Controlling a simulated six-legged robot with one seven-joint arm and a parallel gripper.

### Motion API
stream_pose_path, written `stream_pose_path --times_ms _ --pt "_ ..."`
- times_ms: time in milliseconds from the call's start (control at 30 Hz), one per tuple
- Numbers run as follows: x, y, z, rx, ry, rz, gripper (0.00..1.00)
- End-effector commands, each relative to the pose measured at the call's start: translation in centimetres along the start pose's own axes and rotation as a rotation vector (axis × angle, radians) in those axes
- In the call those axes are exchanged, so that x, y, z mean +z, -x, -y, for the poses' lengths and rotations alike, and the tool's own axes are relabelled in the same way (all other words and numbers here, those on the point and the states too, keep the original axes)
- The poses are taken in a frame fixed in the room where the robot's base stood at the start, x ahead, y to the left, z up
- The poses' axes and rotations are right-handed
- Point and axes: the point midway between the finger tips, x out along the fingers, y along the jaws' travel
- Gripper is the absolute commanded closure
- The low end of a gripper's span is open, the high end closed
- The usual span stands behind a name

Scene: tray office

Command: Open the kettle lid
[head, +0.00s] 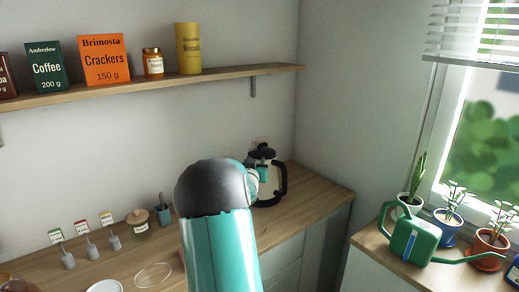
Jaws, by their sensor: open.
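The kettle (268,193) stands on the wooden counter near the wall corner. Its body is pale, with a black lid (263,152) on top and a large black handle (283,180) on the right side. The lid looks closed. My arm's large teal and grey link covers the kettle's left side. Only a small teal part of my gripper (262,173) shows in front of the kettle's upper body, below the lid. The fingertips are hard to make out, and I cannot tell whether they touch the kettle. I see nothing held.
A shelf (180,84) with packages runs above the counter (310,200). A lidded jar (138,222), a teal holder (164,211) and several small scoops stand left of my arm. A green watering can (414,240) and potted plants stand on the right ledge. The counter right of the kettle is clear.

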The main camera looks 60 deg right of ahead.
Motion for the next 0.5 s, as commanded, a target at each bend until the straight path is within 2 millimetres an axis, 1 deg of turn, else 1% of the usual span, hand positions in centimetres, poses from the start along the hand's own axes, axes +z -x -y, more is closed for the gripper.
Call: stream_pose_path --times_ms 33,200,500 --pt "0.1 -0.9 0.0 0.000 0.000 0.000 0.59" --pt "0.2 -3.9 0.1 -0.001 -0.001 0.002 0.59" --pt "0.1 -9.2 0.2 -0.002 -0.001 0.002 0.59"
